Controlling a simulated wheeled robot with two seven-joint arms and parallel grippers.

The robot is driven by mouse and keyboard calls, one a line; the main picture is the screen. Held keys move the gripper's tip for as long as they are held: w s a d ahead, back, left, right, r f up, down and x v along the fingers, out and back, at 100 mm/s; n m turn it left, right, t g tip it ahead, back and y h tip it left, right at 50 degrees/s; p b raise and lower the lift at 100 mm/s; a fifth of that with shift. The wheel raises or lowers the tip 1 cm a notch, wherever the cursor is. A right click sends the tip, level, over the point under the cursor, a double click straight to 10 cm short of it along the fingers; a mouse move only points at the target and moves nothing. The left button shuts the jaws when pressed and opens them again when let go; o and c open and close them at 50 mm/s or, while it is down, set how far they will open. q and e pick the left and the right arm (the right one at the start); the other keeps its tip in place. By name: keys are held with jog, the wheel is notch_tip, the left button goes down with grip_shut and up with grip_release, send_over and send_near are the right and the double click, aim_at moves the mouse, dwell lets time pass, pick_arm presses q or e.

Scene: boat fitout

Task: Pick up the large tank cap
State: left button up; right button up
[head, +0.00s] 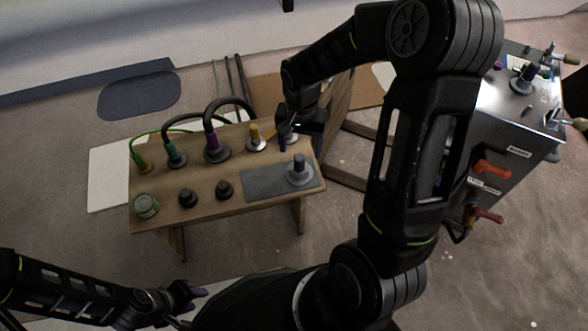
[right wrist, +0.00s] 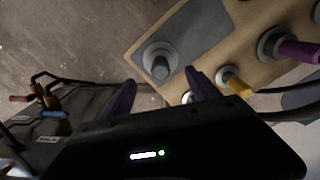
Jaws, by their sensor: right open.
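A grey cap with a wide round flange and a dark upright knob, which looks like the large tank cap (head: 299,176), stands on the dark grey mat at the right end of the wooden bench. In the right wrist view the cap (right wrist: 160,62) shows ahead of the fingers, with clear space around it. My right gripper (head: 291,136) is open and empty, above the bench's back right corner, behind the cap and apart from it. Its two purple fingers show in the right wrist view (right wrist: 160,78). My left gripper (head: 187,293) hangs at lower left, away from the bench; its opening is unclear.
The bench (head: 158,219) also holds a yellow-topped fitting (head: 255,136), purple and green hose plugs, two small black knobs (head: 224,189) and a round greenish piece (head: 146,205). Another flanged piece is partly hidden by my right gripper. A metal cabinet (head: 500,140) stands at right.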

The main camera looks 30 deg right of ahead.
aim_at(299, 164)
jog(key=shift+r, duration=0.1)
jog(key=shift+f+b, duration=0.45)
jog(key=shift+f, duration=0.9)
notch_tip(299, 164, down, 5)
jog(key=b, duration=0.2)
jog(key=shift+a+f+b, duration=0.15)
jog(key=shift+b, duration=0.15)
jog(key=c, duration=1.5)
